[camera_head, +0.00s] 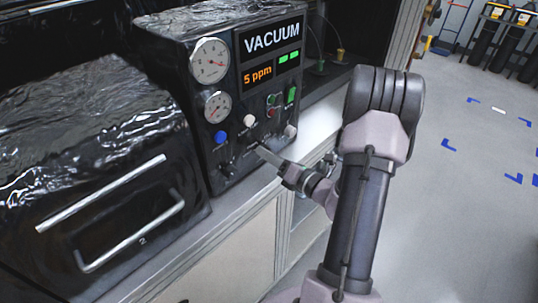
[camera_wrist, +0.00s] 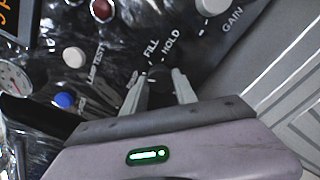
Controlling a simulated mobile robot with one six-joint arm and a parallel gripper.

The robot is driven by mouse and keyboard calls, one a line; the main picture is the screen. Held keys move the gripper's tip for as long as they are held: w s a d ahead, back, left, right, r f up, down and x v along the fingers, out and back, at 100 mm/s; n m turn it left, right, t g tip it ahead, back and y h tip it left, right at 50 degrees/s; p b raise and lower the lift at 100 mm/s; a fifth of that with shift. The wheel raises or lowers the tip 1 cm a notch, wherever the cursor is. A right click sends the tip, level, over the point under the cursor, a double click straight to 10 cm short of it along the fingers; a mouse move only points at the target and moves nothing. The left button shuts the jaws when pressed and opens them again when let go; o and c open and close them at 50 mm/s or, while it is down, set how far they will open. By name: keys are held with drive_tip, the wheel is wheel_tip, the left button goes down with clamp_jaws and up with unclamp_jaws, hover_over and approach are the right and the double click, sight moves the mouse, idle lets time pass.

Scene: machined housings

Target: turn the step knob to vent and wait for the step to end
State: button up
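The vacuum panel (camera_head: 236,102) faces me with its labels and controls. In the wrist view, the labels FILL and HOLD (camera_wrist: 171,42) are printed just beyond my gripper (camera_wrist: 158,78). A dark rounded part (camera_wrist: 158,71), which looks like the step knob, shows between the fingertips. The two fingers stand apart with a gap between them; contact with the knob cannot be made out. The VENT label and the knob's pointer cannot be read.
The display (camera_head: 257,76) reads 5 ppm, with green bars (camera_head: 289,57) above right. A blue button (camera_head: 220,137), a white button (camera_head: 249,120) and a pale GAIN knob (camera_head: 290,131) sit close by. A foil-covered chamber with metal handles (camera_head: 104,190) stands left. Floor at right is open.

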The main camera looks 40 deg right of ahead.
clamp_jaws()
drive_tip(key=shift+n, duration=0.3)
drive_tip(key=n+b, duration=0.4)
drive_tip(key=shift+f+n, duration=0.2)
drive_tip(key=shift+n, duration=0.1)
drive_tip(key=shift+r+n+b, duration=0.1)
drive_tip(key=shift+n+b, duration=1.35)
drive_tip(key=shift+n, duration=0.45)
drive_tip(key=o, duration=0.9)
unclamp_jaws()
drive_tip(key=shift+r, duration=0.1)
drive_tip(key=shift+o, duration=0.2)
